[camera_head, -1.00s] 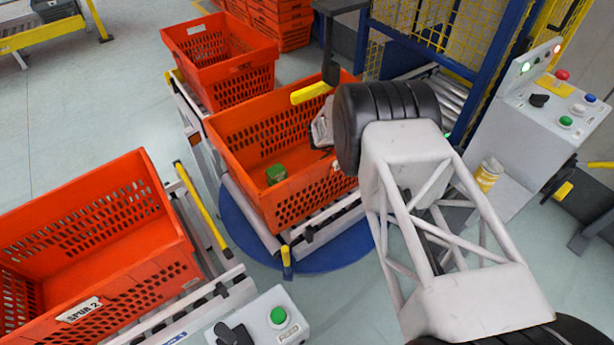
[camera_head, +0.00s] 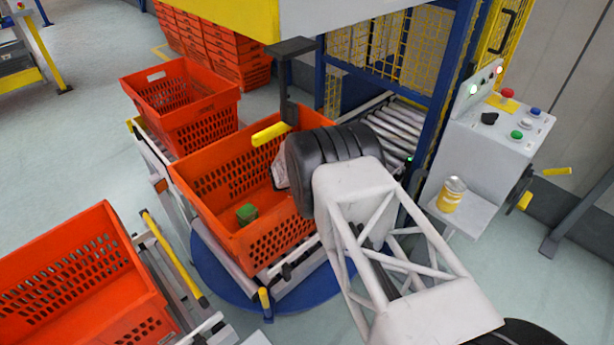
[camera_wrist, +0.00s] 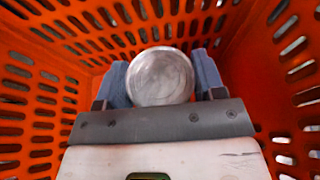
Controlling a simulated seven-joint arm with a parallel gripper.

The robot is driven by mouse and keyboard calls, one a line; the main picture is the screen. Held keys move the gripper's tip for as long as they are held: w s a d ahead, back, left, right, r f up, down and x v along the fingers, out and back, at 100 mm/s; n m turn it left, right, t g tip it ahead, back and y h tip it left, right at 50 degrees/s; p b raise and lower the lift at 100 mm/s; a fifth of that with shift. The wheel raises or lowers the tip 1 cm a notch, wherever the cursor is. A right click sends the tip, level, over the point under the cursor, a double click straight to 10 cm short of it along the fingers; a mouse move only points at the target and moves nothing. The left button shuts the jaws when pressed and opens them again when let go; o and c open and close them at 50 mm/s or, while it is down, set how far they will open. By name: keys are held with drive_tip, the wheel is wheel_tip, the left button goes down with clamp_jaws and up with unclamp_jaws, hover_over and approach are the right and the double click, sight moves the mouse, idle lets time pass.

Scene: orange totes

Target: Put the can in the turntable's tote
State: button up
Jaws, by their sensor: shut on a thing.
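In the wrist view my gripper (camera_wrist: 160,82) is shut on a can (camera_wrist: 160,75), whose round silver end shows between the two blue fingers. Orange slotted walls surround it there. In the head view my arm reaches over the turntable's orange tote (camera_head: 215,239), and the wrist is at the tote's right side. The fingers and the held can are hidden there by my arm. The tote stands on the blue round turntable (camera_head: 222,287). A green block (camera_head: 246,213) lies on its floor.
Another can, yellow with a silver top (camera_head: 451,195), stands on the console's shelf at right. An orange tote (camera_head: 185,95) stands behind, another (camera_head: 80,270) at front left. A yellow-tipped dark post (camera_head: 288,95) rises beside the turntable's tote.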

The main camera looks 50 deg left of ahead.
drive_tip(key=shift+f, duration=0.45)
drive_tip(key=shift+f, duration=0.6)
drive_tip(key=o, duration=1.1)
drive_tip(key=shift+r, duration=0.1)
drive_tip(key=shift+r, duration=0.45)
drive_tip(key=shift+v, duration=2.05)
drive_tip(key=shift+w, duration=0.15)
